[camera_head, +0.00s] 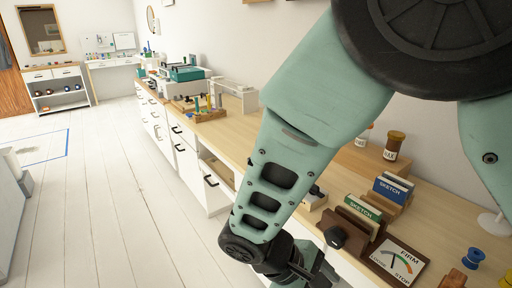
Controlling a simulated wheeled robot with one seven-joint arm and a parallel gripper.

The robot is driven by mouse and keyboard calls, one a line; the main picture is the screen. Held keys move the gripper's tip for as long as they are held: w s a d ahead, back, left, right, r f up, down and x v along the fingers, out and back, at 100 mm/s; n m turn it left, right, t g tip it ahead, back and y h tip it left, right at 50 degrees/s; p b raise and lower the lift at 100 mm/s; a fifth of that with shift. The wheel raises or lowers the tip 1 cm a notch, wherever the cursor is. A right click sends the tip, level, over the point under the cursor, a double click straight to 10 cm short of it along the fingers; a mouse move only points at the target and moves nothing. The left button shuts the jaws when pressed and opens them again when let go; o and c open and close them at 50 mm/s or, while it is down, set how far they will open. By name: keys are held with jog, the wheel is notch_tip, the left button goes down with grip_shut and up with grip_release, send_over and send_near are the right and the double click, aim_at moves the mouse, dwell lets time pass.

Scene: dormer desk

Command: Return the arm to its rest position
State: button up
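My arm, pale green with dark joints, fills the middle and upper right of the head view. It reaches down over the front edge of the wooden desk (440,222). My gripper (318,278) is only partly in view at the bottom edge, dark and cut off by the frame. Its fingertips do not show clearly, so I cannot tell whether it is open or shut, or whether it holds anything.
Near my arm on the desk stand a green sketch box (361,208), a blue sketch box (393,188), a brown jar (394,146), a dial board (399,261) and a blue spool (473,257). An open drawer (217,172) sits left of my arm.

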jog(key=s+d+r+m+y+p, duration=0.1)
jog(key=s+r+y, duration=0.2)
jog(key=r, duration=0.5)
jog(key=s+d+r+m+t+y+p, duration=0.1)
jog(key=s+r+y, duration=0.3)
jog(key=r, duration=0.4)
jog(key=shift+s+d+r+m+y+p, duration=0.15)
jog(key=shift+s+d+m+y+p, duration=0.15)
jog(key=shift+m+y+p, duration=0.35)
